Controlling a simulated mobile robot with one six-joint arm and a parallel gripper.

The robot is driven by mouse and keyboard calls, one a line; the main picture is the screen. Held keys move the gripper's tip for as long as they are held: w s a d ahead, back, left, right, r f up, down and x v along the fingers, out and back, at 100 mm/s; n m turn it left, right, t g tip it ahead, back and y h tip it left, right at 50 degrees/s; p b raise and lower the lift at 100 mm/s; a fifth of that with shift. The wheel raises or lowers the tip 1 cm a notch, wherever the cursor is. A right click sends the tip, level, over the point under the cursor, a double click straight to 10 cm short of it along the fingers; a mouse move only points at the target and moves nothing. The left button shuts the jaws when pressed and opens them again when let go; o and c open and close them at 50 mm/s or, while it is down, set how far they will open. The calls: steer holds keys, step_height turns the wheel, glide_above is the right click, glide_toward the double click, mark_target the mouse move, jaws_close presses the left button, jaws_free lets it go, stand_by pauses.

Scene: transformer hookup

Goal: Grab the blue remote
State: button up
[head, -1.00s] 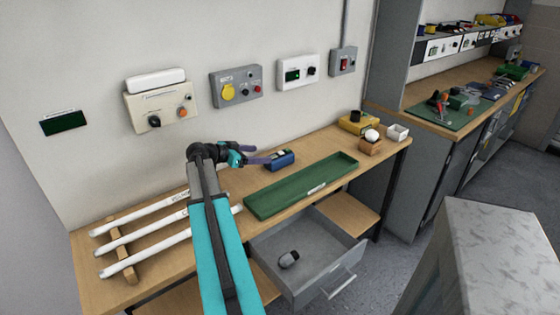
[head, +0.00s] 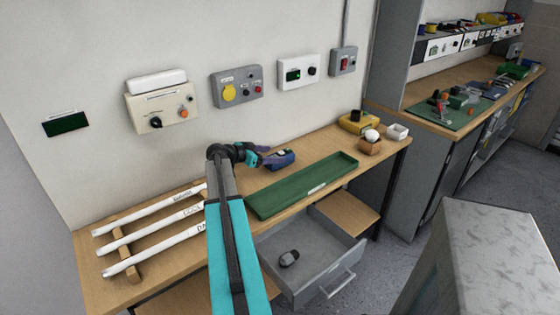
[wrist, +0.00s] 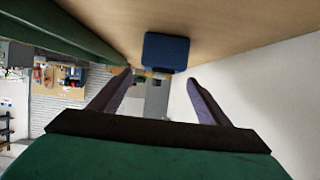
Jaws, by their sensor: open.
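The blue remote (head: 280,160) lies on the wooden workbench, just behind the green tray. In the wrist view the blue remote (wrist: 166,51) shows as a dark blue block ahead of the fingers, lying between their lines. My gripper (head: 268,155) is at the left end of the remote in the head view, with its fingers partly overlapping it. In the wrist view my gripper (wrist: 158,77) is open, with both purple fingers apart and nothing between them. I cannot tell whether a finger touches the remote.
The long green tray (head: 262,203) lies in front of the remote. White labelled tubes (head: 150,238) rest on a wooden rack at left. Wall boxes (head: 237,87) hang behind the bench.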

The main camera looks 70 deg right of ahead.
mark_target(279, 153)
steer(key=shift+p+x, duration=0.9)
steer(key=shift+x, duration=1.6)
steer(key=shift+c, duration=0.2)
steer(key=c, duration=1.2)
steer(key=shift+r, duration=0.2)
steer(key=shift+r+b, duration=0.55)
steer(key=shift+r, duration=0.55)
steer(key=s+a+b, duration=0.1)
steer(key=s+a, duration=0.2)
steer(key=s, duration=0.1)
steer(key=s+a+r+b, duration=0.1)
steer(key=s+a, duration=0.1)
steer(key=s, duration=0.3)
steer(key=s+a+r+b, duration=0.1)
steer(key=s+a, duration=0.2)
steer(key=s, duration=0.1)
steer(key=shift+s+a+r+b, duration=0.2)
steer(key=shift+a+r+b, duration=0.05)
steer(key=shift+a+b, duration=0.05)
